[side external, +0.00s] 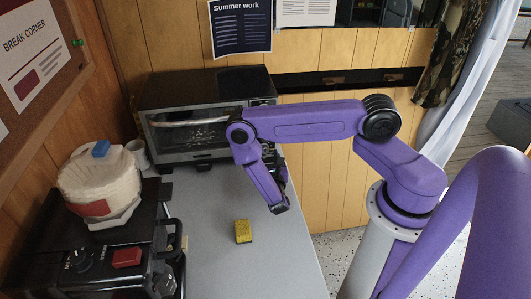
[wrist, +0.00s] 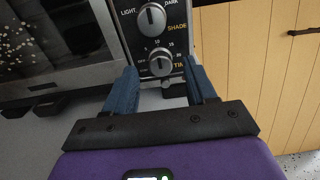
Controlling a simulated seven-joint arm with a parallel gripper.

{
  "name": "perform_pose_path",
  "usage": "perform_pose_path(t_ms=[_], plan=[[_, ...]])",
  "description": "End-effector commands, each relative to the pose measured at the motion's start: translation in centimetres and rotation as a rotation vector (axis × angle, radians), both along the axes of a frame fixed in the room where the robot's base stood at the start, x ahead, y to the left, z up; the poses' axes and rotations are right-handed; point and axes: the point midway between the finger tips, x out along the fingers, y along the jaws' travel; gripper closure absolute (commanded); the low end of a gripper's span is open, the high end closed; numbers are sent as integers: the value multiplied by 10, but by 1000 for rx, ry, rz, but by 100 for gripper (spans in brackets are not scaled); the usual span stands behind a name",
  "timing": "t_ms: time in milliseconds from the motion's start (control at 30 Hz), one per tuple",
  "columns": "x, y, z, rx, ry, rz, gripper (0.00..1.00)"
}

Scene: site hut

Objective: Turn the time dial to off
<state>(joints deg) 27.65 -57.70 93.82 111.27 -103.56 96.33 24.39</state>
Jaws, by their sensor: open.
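The toaster oven (side external: 205,90) stands at the back of the grey counter. In the wrist view its control panel carries a shade dial (wrist: 151,18) above and the time dial (wrist: 160,62) below. My gripper (wrist: 160,66) is open, with one blue finger on each side of the time dial in the picture. I cannot tell whether either finger touches it. In the side view my arm hides most of the panel.
A yellow block (side external: 243,231) lies on the grey counter (side external: 210,255). The counter's middle is mostly clear.

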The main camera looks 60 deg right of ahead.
Motion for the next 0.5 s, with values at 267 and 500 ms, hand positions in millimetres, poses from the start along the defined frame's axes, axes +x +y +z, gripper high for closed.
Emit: perform_pose_path(t_ms=[267,500], plan=[[18,-19,0,0,0,-2,44],[21,-20,0,0,0,1,44]])
